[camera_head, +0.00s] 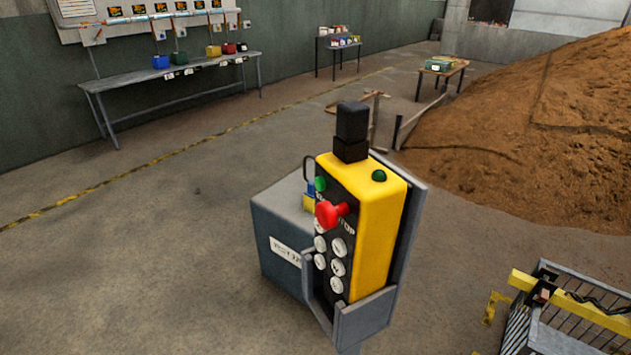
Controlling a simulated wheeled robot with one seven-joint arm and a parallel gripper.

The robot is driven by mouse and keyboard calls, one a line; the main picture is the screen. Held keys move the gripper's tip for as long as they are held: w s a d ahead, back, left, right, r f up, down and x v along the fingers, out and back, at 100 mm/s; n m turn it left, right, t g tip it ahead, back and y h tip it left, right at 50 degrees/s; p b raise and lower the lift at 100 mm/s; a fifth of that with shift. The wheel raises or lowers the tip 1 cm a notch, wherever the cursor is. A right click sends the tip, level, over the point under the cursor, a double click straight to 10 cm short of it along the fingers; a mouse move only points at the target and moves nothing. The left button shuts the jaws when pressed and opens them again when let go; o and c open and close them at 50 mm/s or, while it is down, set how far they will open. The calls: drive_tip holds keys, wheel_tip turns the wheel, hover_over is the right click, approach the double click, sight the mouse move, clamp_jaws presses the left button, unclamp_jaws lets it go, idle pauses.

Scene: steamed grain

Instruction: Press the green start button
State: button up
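A yellow and black control box (381,215) stands upright and slightly tilted in a grey holder (365,318). A round green button (320,184) shows near the top of its black front panel. The panel also has a red mushroom button marked STOP (331,213) just below it, and several white round buttons (338,247) lower down. A second green dome (379,175) sits on the yellow top face. A black block (351,130) stands up from the top. Which green part is the start button cannot be told from labels. My gripper is not in view.
A grey box (274,225) with a white label is behind the holder. A wire basket (545,335) with a yellow bar is at bottom right. A brown grain heap (540,120) fills the right. A long bench (170,82) stands along the left wall. The floor at left is clear.

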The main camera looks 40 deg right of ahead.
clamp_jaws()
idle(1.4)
